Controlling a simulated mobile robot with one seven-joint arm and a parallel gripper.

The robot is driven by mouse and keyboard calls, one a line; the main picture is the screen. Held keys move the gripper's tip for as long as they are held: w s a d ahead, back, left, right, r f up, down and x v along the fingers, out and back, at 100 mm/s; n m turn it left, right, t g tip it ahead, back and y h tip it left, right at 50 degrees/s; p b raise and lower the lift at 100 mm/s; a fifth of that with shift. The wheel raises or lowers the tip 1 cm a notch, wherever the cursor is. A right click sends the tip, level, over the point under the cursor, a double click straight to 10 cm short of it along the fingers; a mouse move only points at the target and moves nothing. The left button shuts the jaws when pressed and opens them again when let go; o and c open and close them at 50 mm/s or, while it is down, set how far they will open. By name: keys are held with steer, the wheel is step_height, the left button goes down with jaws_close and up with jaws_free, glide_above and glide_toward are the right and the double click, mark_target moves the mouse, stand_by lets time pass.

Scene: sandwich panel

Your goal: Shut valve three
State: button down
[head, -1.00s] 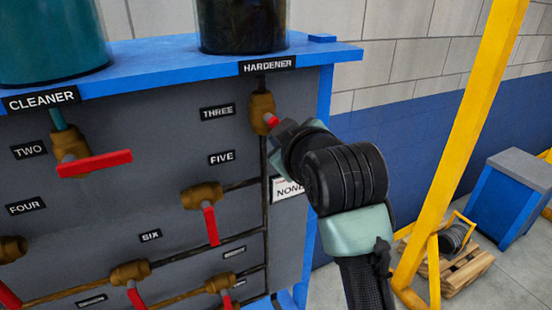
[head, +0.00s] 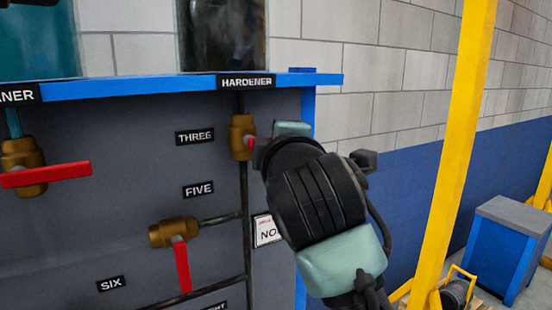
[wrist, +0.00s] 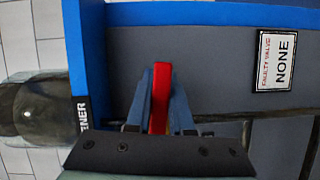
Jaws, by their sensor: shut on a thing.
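Valve three has a brass body (head: 242,138) on the vertical pipe under the HARDENER label, right of the THREE label (head: 195,137). Only a bit of its red handle (head: 251,144) shows in the head view; my arm hides the rest. In the wrist view the red handle (wrist: 160,105) stands between the two blue-grey fingers of my gripper (wrist: 161,78), which is shut on it. In the head view my gripper (head: 262,150) is at the valve's right side, mostly hidden by my wrist. The handle's angle to the pipe is hard to tell.
Valve five (head: 175,233) sits below left with its red handle hanging down. Another red-handled valve (head: 22,165) is at far left. A blue shelf edge (head: 170,88) runs above. A faulty-valve sign (wrist: 278,61) is on the panel. A yellow post (head: 452,160) stands right.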

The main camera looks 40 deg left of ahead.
steer(key=shift+r+n+b, duration=0.3)
steer(key=shift+n+b, duration=0.1)
steer(key=shift+n, duration=0.2)
steer(key=shift+r, duration=0.1)
steer(key=c, duration=0.8)
jaws_free()
steer(key=b+v, duration=0.3)
steer(key=v, duration=1)
steer(key=shift+f, duration=0.3)
